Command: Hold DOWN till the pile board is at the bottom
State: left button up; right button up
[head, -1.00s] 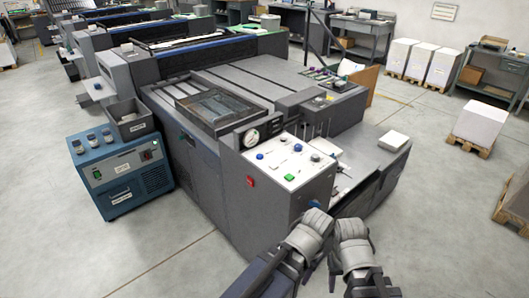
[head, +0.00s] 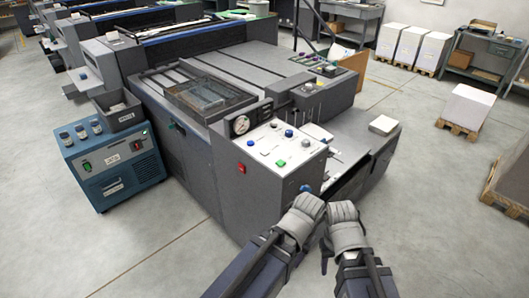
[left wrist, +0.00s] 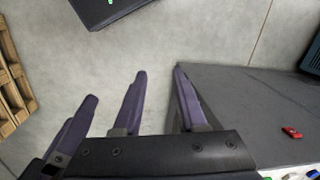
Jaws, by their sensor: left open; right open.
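The press's sloping white control panel (head: 274,150) shows round buttons: a green button (head: 281,163), blue buttons, white knobs and a grey knob. A red switch (head: 242,169) is on its dark front side. My left gripper (head: 307,206) and my right gripper (head: 343,209) are side by side, in front of and right of the panel, apparently apart from its buttons. Both are open and seem empty. In the left wrist view, several purple fingers point up, with the panel's edge (left wrist: 300,174) at lower right. Button labels are unreadable. I cannot make out the pile board.
A blue cabinet (head: 112,168) with a grey bin (head: 117,110) on it stands left of the press. A light paper stack (head: 383,124) lies on the press's right end. A wrapped pallet stack (head: 468,106) stands farther right. Open floor lies on both sides.

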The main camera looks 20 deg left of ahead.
pick_arm(q)
grip_shut()
dwell(1.4)
